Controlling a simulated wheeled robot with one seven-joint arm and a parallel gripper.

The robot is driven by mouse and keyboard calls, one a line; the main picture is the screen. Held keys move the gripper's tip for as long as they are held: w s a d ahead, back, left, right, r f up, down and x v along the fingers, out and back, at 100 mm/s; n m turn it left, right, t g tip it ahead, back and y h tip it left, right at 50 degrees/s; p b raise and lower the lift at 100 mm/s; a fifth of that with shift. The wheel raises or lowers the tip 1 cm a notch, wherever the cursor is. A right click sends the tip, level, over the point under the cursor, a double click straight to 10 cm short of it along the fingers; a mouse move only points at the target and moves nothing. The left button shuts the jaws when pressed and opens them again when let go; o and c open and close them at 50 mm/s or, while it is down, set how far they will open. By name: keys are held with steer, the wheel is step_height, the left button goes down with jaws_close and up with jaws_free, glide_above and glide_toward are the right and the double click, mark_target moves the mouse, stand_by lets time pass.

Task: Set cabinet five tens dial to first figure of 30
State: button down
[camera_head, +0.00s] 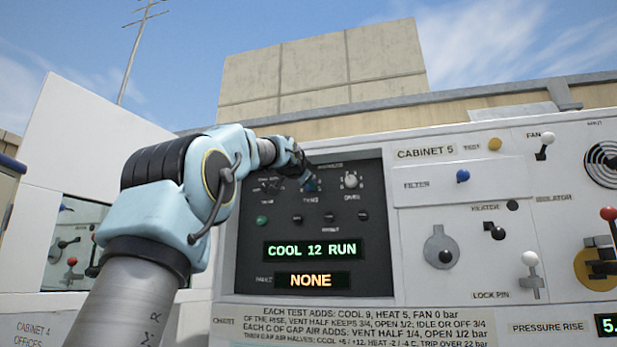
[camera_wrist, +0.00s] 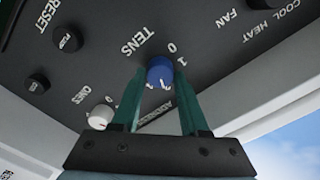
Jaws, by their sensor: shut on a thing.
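Cabinet five's dark panel (camera_head: 370,235) stands ahead in the head view, with a green readout (camera_head: 312,249) showing COOL 12 RUN. The blue tens dial (camera_wrist: 160,70) is in the middle of the wrist view, below the word TENS and the figures 0 and 1. My gripper (camera_wrist: 162,80) has its teal fingers on either side of this dial and is shut on it. White marks show on the dial's lower edge, but I cannot tell which figure it points to. In the head view my gripper (camera_head: 305,180) partly hides the dial.
The white ones dial (camera_wrist: 101,117) is close beside one finger; it also shows right of my gripper in the head view (camera_head: 351,181). Small push buttons line the panel below. An amber readout (camera_head: 310,280) shows NONE. Levers and knobs fill the white cabinet to the right.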

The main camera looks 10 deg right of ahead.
steer(key=shift+s+r, duration=0.15)
steer(key=shift+r, duration=0.2)
steer(key=c, duration=0.6)
jaws_free()
steer(key=shift+o, duration=0.9)
steer(key=shift+f, duration=0.2)
steer(key=shift+f, duration=0.1)
steer(key=b+v, duration=0.5)
steer(key=v, duration=0.5)
steer(key=shift+s+a+b, duration=0.15)
steer(key=shift+s+b, duration=0.25)
